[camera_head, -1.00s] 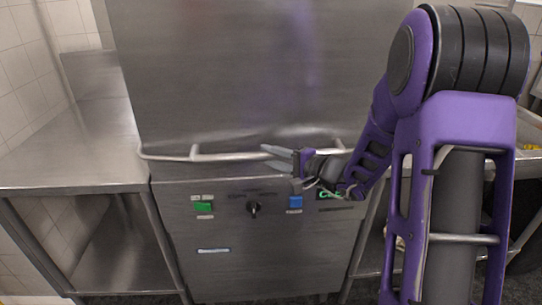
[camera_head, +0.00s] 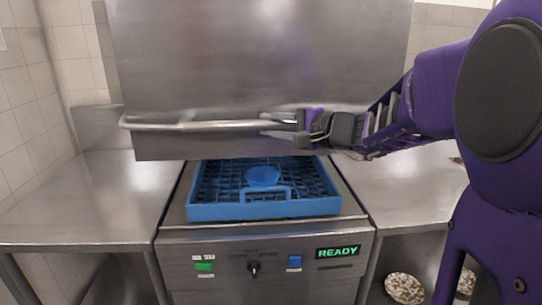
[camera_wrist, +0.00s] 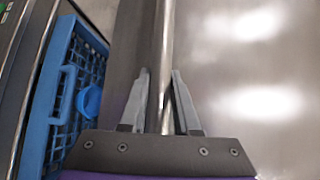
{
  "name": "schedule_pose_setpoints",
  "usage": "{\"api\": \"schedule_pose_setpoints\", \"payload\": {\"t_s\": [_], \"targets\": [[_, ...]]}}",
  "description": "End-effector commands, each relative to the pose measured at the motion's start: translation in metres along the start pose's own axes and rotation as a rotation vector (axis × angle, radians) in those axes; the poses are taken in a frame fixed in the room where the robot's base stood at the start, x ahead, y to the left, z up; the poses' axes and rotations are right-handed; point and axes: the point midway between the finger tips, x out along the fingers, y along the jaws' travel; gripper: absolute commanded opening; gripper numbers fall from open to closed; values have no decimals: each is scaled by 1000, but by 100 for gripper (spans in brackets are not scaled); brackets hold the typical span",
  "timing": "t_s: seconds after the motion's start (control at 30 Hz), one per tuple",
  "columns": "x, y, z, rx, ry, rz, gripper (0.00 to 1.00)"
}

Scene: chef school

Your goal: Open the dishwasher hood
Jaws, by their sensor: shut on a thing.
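The dishwasher hood (camera_head: 250,60) is a large steel box, raised clear of the machine base (camera_head: 265,265). Its bar handle (camera_head: 215,126) runs along the lower front. My gripper (camera_head: 280,124) is at the right part of this handle, coming from the right. In the wrist view the two grey fingers (camera_wrist: 159,100) lie on either side of the handle bar (camera_wrist: 160,60), shut on it. Under the hood a blue dish rack (camera_head: 265,210) shows, with a round blue item (camera_head: 262,176) in it. The rack also shows in the wrist view (camera_wrist: 60,85).
Steel counters stand left (camera_head: 85,205) and right (camera_head: 420,185) of the machine; the visible parts are mostly clear. The front panel carries a green switch, a knob, a blue switch and a lit READY display (camera_head: 338,252). Patterned dishes (camera_head: 405,288) sit below the right counter.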

Motion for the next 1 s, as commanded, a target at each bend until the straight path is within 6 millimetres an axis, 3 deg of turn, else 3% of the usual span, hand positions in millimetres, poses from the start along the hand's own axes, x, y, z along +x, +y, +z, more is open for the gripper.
{"api": "schedule_pose_setpoints", "payload": {"t_s": [0.03, 0.1, 0.4, 0.6, 1.0], "targets": [[-3, -25, 4, -10, 0, -8, 0], [-6, -44, 6, -9, 0, -8, 0], [-14, -104, 15, -5, -1, -5, 0], [-17, -121, 17, -3, -1, -4, 0], [-17, -123, 17, 0, -1, -1, 0]]}}
